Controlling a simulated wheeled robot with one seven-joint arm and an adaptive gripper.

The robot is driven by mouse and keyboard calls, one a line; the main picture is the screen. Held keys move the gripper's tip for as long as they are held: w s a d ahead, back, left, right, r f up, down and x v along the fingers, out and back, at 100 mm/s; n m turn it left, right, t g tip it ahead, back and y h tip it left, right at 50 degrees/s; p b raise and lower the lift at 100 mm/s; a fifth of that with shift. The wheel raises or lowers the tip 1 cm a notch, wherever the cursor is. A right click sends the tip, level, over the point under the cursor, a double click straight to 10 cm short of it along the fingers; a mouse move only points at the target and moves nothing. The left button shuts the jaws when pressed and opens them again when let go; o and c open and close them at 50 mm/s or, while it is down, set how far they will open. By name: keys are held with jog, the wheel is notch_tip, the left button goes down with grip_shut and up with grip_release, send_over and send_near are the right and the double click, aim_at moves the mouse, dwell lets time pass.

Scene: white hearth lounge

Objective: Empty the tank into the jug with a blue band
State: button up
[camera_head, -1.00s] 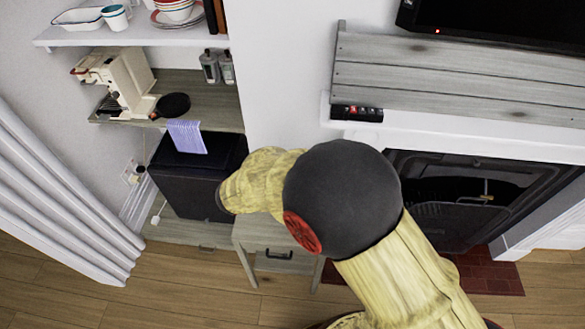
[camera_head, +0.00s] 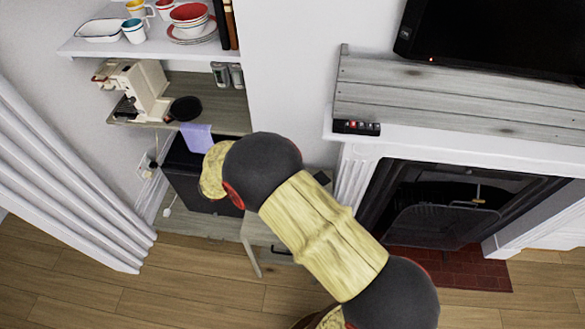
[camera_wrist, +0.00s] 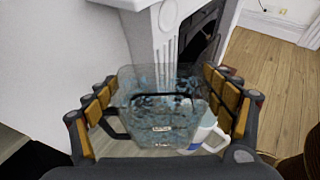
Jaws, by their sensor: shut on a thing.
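In the wrist view, a clear tank (camera_wrist: 150,80) with bluish speckles sits between the two padded fingers of my gripper (camera_wrist: 163,92), which is shut on it. Through and below the tank I see a see-through vessel with a dark rim, a dark handle (camera_wrist: 113,124) on the left and a small label. A white jug with a blue band (camera_wrist: 207,136) stands partly behind the tank at the right. Whether the tank is tilted or holds water is hard to tell. In the head view, my arm hides the gripper, the tank and the jug.
A black box-like appliance (camera_head: 190,177) sits below. Wooden floor is clear in front.

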jog(key=shift+r, duration=0.15)
notch_tip(320, 180, up, 4)
jog(key=shift+f+p, duration=0.1)
jog(key=shift+p, duration=1.15)
